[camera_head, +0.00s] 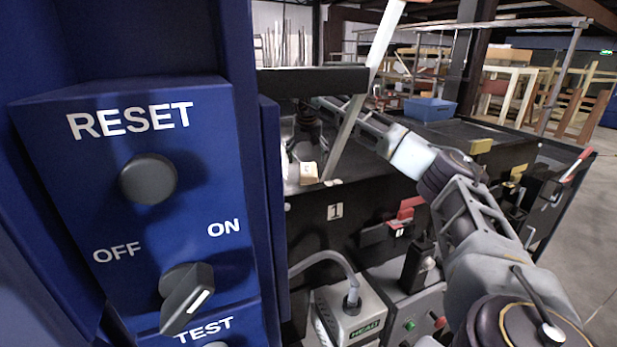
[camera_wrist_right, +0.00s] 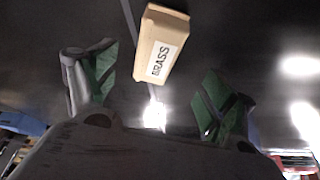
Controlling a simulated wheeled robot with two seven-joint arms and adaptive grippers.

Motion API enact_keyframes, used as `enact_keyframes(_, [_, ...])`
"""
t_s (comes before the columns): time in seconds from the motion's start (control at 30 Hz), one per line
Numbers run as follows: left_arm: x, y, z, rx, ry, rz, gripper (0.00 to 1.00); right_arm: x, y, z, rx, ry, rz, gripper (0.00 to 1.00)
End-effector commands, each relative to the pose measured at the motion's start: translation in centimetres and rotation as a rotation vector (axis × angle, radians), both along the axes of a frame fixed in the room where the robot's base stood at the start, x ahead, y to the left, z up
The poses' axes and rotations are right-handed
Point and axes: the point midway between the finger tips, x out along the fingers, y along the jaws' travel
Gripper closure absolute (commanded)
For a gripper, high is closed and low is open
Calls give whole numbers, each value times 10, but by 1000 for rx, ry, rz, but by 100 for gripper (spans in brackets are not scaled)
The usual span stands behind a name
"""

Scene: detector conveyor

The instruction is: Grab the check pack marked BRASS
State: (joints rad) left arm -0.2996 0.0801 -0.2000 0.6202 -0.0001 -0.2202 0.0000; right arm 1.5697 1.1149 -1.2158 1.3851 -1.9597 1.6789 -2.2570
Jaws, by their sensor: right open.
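The check pack marked BRASS (camera_wrist_right: 166,27) is a tan box with a white label. In the right wrist view it lies ahead of and between my fingers, tilted, on a dark surface. My right gripper (camera_wrist_right: 160,88) is open, with green pads on both fingers and nothing between them. In the head view a small tan pack (camera_head: 309,173) sits on the conveyor behind the blue cabinet's edge; its label is too small to read. My right gripper (camera_head: 306,122) shows small and dark above and behind it, partly hidden. My left gripper is not in view.
A blue cabinet (camera_head: 60,180) with RESET, OFF/ON and TEST controls fills the left. A slanted pale bar (camera_head: 362,95) crosses near the tan pack. A grey box marked HEAD (camera_head: 345,307) stands below. A blue bin (camera_head: 430,109) is farther back.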

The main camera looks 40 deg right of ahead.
Motion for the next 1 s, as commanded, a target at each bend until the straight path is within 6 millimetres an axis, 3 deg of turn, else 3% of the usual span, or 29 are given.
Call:
enact_keyframes(0.4, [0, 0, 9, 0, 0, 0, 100, 13, -12, -42, 0, 0, 0, 16])
enact_keyframes(1.0, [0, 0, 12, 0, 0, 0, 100, 16, -16, -51, 0, 3, 0, 16])
